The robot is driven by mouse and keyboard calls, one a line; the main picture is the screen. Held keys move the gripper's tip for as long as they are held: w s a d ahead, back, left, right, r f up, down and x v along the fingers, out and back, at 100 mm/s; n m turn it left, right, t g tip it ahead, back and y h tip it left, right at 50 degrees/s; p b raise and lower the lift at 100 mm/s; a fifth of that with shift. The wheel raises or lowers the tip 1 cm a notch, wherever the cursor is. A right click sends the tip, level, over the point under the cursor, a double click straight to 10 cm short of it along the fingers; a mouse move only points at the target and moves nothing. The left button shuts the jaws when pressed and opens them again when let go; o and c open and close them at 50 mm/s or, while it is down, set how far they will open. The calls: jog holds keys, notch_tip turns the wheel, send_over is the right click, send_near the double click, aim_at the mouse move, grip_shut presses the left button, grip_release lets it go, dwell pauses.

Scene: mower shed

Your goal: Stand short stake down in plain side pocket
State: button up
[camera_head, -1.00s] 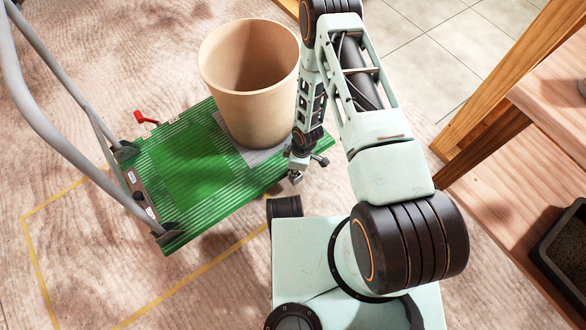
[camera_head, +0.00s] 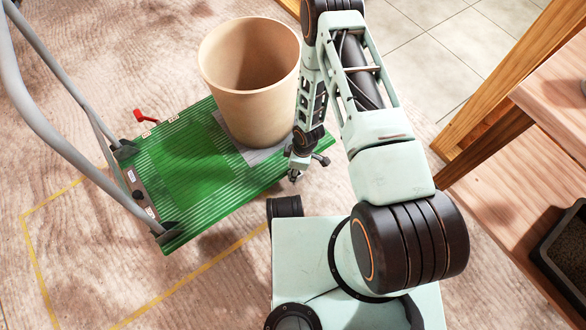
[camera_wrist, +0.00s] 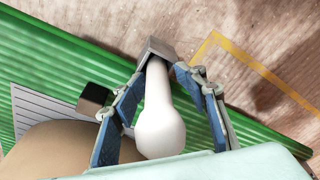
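A short white stake (camera_wrist: 160,125) with a rounded, thicker near end shows in the wrist view. Its thin far end meets a small grey-brown box-like pocket (camera_wrist: 158,48) at the edge of the green trolley deck (camera_wrist: 50,40); I cannot tell how deep it sits. My gripper (camera_wrist: 160,82) has a finger on each side of the stake, with visible gaps to it. In the head view my gripper (camera_head: 294,176) is low by the deck's right edge, and the stake is too small to make out. A second small dark box (camera_wrist: 94,98) lies on the deck's near side.
A large tan pot (camera_head: 250,95) stands on the trolley deck (camera_head: 185,165), close to my arm. A grey trolley handle (camera_head: 45,115) rises at left and a red lever (camera_head: 146,117) is behind. A wooden bench (camera_head: 545,190) stands at right. Floor in front is clear.

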jog(key=r, duration=0.3)
jog(key=d+r, duration=0.1)
jog(key=r, duration=0.7)
jog(key=shift+d+r, duration=0.15)
jog(key=shift+d, duration=0.1)
